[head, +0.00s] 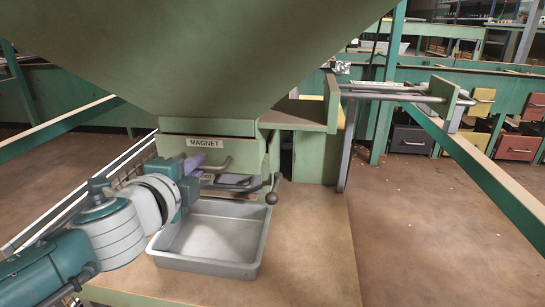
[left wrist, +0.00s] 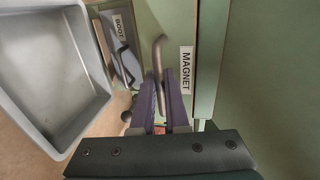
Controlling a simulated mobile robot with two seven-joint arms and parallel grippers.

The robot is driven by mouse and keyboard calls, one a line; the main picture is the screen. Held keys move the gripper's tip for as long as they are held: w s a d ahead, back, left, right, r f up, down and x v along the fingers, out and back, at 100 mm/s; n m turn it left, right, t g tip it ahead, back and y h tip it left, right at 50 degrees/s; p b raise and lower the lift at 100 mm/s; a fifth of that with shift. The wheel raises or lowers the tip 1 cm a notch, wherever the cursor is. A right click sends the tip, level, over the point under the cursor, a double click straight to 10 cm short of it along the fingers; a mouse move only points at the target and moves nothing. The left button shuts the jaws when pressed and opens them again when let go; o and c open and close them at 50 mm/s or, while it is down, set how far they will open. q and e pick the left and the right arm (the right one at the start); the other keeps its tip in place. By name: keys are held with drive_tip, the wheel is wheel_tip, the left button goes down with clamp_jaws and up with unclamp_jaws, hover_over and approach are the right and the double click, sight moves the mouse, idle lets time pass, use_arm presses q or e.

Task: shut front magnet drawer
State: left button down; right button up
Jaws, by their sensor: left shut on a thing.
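The magnet drawer has a light green front (head: 244,150) with a white MAGNET label (head: 205,142), under the big green hopper (head: 190,60). I cannot tell how far the drawer is pulled out. Its bent metal handle (head: 222,166) sticks out below the label. My left gripper (head: 196,162), with purple fingers, is at the handle's left part and shut on it. In the left wrist view the fingers (left wrist: 165,98) close around the handle (left wrist: 157,52), beside the MAGNET label (left wrist: 186,70). The fingers hide part of the handle. My right gripper is not in view.
An empty grey tray (head: 213,238) stands on the brown tabletop (head: 312,250) just below the gripper. A lever with a dark ball knob (head: 271,198) juts out right of the drawer. A smaller labelled plate with a handle (left wrist: 122,50) sits beside the drawer.

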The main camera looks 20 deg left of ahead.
use_arm(q)
drive_tip(key=c, duration=1.4)
unclamp_jaws()
drive_tip(key=shift+f, duration=0.1)
drive_tip(key=o, duration=0.5)
drive_tip(key=shift+w, duration=0.2)
drive_tip(key=shift+s, duration=0.1)
drive_tip(key=shift+s, duration=0.15)
drive_tip(key=p+v, duration=0.3)
drive_tip(key=v, duration=0.6)
drive_tip(key=shift+s+d+r, duration=0.1)
drive_tip(key=shift+s+r, duration=0.1)
drive_tip(key=shift+s, duration=0.1)
